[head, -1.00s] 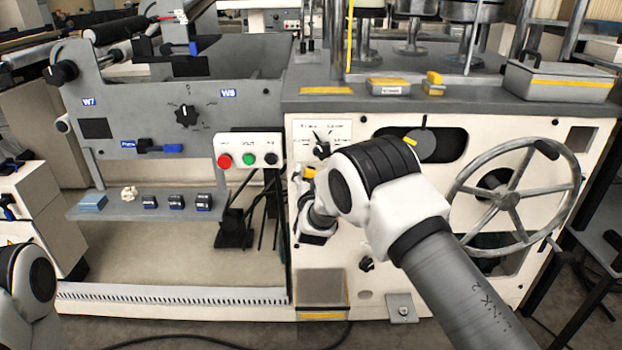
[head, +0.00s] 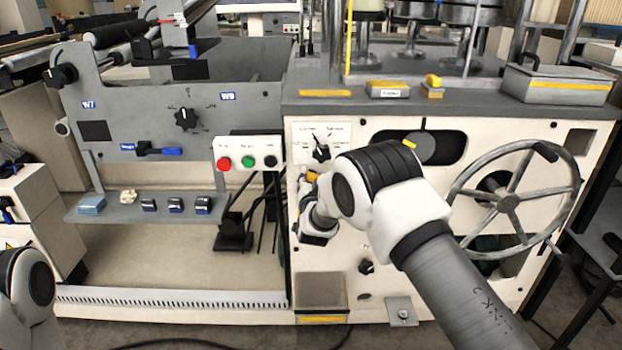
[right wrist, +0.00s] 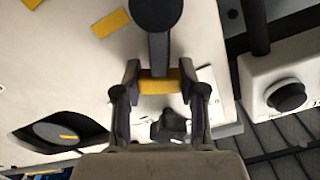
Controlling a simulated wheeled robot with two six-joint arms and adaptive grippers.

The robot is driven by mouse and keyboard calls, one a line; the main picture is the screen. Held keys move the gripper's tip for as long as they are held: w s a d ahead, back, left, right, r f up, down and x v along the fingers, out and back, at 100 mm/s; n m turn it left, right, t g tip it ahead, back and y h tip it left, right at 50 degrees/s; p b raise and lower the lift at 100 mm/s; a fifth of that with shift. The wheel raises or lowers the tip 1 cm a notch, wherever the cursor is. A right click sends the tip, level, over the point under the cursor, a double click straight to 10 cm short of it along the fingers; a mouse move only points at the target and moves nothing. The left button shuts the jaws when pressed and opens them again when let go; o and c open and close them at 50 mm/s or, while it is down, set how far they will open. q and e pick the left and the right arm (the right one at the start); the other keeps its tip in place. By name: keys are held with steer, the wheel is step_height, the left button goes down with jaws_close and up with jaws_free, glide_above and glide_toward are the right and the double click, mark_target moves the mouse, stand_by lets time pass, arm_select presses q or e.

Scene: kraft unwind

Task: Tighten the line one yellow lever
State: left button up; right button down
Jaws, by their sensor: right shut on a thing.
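The yellow lever (right wrist: 160,82) shows in the right wrist view as a yellow grip on a grey arm, which runs up to a dark round hub. My right gripper (right wrist: 158,92) is shut on this yellow grip, with one finger on each side of it. In the head view a small yellow part of the lever (head: 312,176) shows on the cream machine front, left of my right wrist. My wrist hides most of the lever and the fingers there. My left arm shows only at the lower left edge, and its gripper is out of view.
A box with red, green and black buttons (head: 248,161) stands close left of the lever. A dark selector knob (head: 321,152) is just above it. A large grey handwheel (head: 509,202) is to the right of my right arm. A lower dark knob (head: 366,266) sits below my wrist.

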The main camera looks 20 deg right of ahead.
steer(key=m, duration=0.1)
steer(key=d+m, duration=0.1)
steer(key=f+m+b, duration=0.1)
steer(key=shift+s+d+f+m, duration=0.1)
steer(key=shift+s+d+m, duration=0.2)
steer(key=shift+d, duration=0.1)
steer(key=shift+s+d+f+m+b, duration=0.1)
steer(key=shift+d+f+m+b, duration=0.25)
steer(key=shift+f+m+b, duration=0.85)
steer(key=shift+s+d+f+m+b, duration=0.1)
steer(key=shift+d+f+m+b, duration=0.2)
steer(key=shift+m, duration=1.7)
steer(key=shift+s+d+f+m+b, duration=0.1)
steer(key=shift+d+f+m+b, duration=0.25)
steer(key=shift+f+m+b, duration=0.85)
steer(key=shift+r+m+p, duration=0.3)
steer(key=shift+m+p, duration=0.2)
steer(key=shift+p, duration=0.1)
steer(key=c, duration=0.6)
jaws_free()
steer(key=shift+w, duration=0.1)
steer(key=shift+c, duration=0.2)
steer(key=v, duration=1.2)
